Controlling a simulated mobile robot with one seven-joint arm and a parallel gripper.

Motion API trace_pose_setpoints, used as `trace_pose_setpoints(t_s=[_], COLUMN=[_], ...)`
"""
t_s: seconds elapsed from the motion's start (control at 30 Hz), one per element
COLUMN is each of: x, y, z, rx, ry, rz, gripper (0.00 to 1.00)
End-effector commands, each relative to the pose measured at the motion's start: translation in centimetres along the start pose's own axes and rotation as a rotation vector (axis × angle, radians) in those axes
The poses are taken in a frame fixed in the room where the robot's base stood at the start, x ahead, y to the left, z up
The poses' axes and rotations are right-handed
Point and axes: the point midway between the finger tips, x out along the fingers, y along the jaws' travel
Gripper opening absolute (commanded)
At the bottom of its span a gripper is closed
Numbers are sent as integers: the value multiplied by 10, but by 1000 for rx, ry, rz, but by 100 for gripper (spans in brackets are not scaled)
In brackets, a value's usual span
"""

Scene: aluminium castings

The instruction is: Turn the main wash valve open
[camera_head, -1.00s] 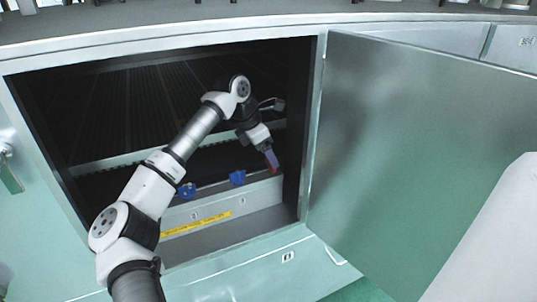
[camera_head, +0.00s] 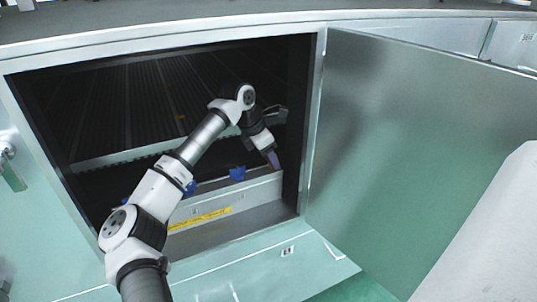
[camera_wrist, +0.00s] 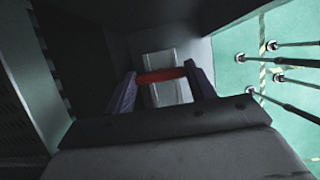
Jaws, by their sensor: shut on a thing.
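My gripper (camera_head: 273,158) is inside the open cabinet, at the right end of the low box with the valves. In the wrist view my gripper (camera_wrist: 161,82) has its two dark purple fingers shut on a red bar-shaped handle (camera_wrist: 160,75), which spans the space between them. I take it to be the main wash valve's handle; no label shows on it. In the head view the fingers and wrist largely hide it. A blue valve handle (camera_head: 237,173) stands just left of my gripper. A second blue handle (camera_head: 190,187) is partly behind my arm.
The metal cabinet door (camera_head: 410,160) stands wide open at the right. The box front (camera_head: 245,194) carries a yellow label strip (camera_head: 200,218). Dark cabinet walls close in near my gripper on the right. The floor ahead of the box is clear.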

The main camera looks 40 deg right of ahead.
Motion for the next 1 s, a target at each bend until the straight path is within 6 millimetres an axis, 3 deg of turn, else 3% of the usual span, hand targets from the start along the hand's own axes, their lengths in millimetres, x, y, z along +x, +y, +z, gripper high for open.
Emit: trace_pose_setpoints(t_s=[0.37, 1.0], x=[2, 5], y=[0, -4], z=[-2, -1], rx=[-92, -615], ry=[3, 3], rz=[39, 261], gripper=[32, 32])
